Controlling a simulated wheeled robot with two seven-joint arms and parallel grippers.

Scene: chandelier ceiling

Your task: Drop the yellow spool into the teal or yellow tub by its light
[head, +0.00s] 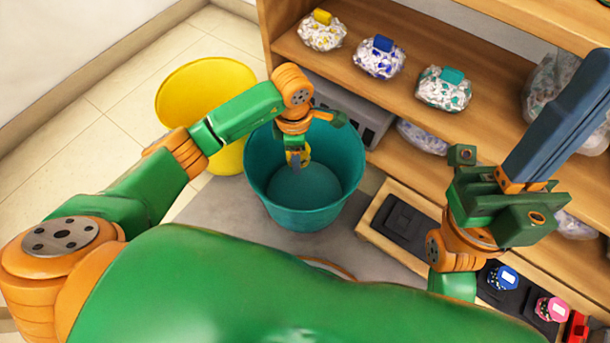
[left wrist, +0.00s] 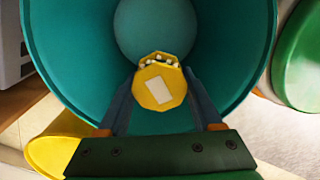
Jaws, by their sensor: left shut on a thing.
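The yellow spool (left wrist: 158,86) has a pale square label on its end in the left wrist view. My left gripper (left wrist: 160,98) is shut on it, one finger on each side. In the head view the left gripper (head: 296,160) holds it over the opening of the teal tub (head: 262,190); the spool is mostly hidden there. The teal tub's wall (left wrist: 75,60) surrounds it in the wrist view, and its visible floor is empty. The yellow tub (head: 185,80) stands behind and left of the teal one. My right gripper (head: 590,78) is raised at the right; its fingers overlap. I cannot make out a light.
A wooden shelf (head: 400,100) holds several clear bags with coloured tags. A low rack at the right has dark trays, a blue spool (head: 503,277), a pink spool (head: 552,308) and a red item (head: 578,326). Tiled floor (head: 110,80) is clear at the left.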

